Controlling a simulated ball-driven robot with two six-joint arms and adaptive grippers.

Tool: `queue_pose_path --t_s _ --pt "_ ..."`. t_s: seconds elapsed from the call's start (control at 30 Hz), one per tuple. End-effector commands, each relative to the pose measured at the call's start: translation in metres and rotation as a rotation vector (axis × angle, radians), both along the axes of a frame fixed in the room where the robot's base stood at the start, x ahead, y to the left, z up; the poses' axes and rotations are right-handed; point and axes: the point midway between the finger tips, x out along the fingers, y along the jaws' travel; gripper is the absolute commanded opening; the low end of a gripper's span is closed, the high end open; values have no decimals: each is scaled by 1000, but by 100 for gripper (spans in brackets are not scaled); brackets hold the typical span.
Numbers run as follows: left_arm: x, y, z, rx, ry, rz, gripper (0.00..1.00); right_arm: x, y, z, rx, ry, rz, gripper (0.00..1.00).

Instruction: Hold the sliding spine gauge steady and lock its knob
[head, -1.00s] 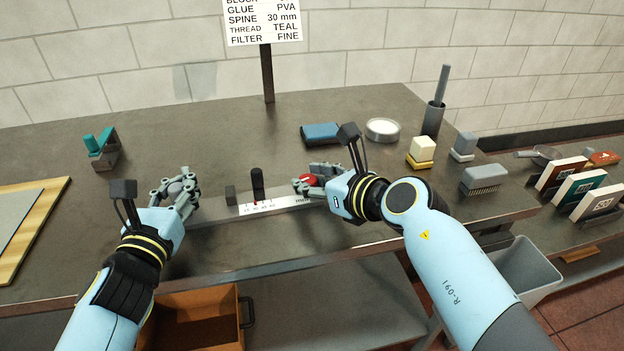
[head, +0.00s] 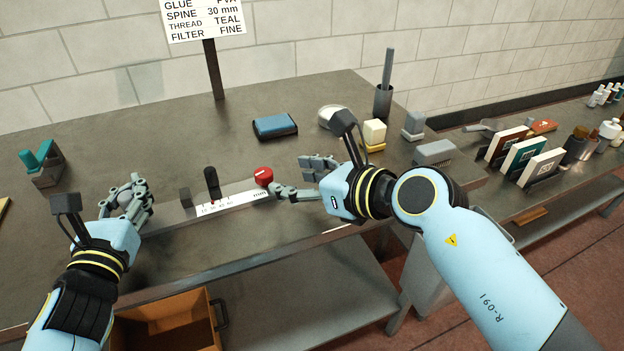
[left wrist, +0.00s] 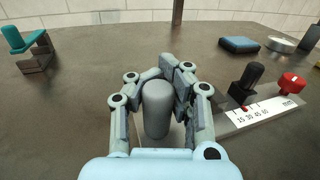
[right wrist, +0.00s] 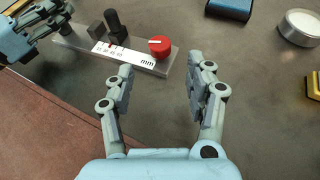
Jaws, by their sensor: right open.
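The spine gauge (head: 228,203) is a long metal bar lying flat on the bench, with a white millimetre scale, a black slider post (head: 211,178) and a red knob (head: 264,176) near its right end. My left gripper (head: 128,192) is at the gauge's left end. In the left wrist view its fingers close around an upright grey rounded post (left wrist: 157,108). My right gripper (head: 289,177) is open and empty, just right of the red knob and apart from it. In the right wrist view the knob (right wrist: 160,46), with a white line on top, lies beyond the open fingertips.
A blue pad (head: 274,126), a round pale dish (head: 328,117) and yellow-based block (head: 374,133) stand behind my right gripper. A teal-topped holder (head: 42,163) stands at left. The bench's front edge runs close below the gauge. Bare bench lies behind the gauge.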

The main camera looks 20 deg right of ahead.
Motion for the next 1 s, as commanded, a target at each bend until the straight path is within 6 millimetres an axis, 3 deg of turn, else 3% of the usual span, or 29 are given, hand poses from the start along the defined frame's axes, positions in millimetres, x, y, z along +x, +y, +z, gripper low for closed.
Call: queue_pose_path --t_s 0.1,0.23,0.67,0.77,0.83,0.93,1.0 --pt "0 0 0 -1 0 0 0 -19 -9 8 -2 0 1 55" --pt "0 0 0 -1 0 0 0 -30 -15 13 -1 0 0 55" --pt "0 0 0 0 0 0 0 -31 -16 19 11 -10 -4 55" --pt "0 0 0 0 0 0 0 -17 -16 37 77 -68 -34 55" --pt "0 0 0 0 0 0 0 0 -20 64 171 -146 -82 55" --pt "0 0 0 0 0 0 0 29 -37 114 373 -289 -198 55" --pt "0 0 0 0 0 0 0 49 -61 151 546 -386 -311 55"
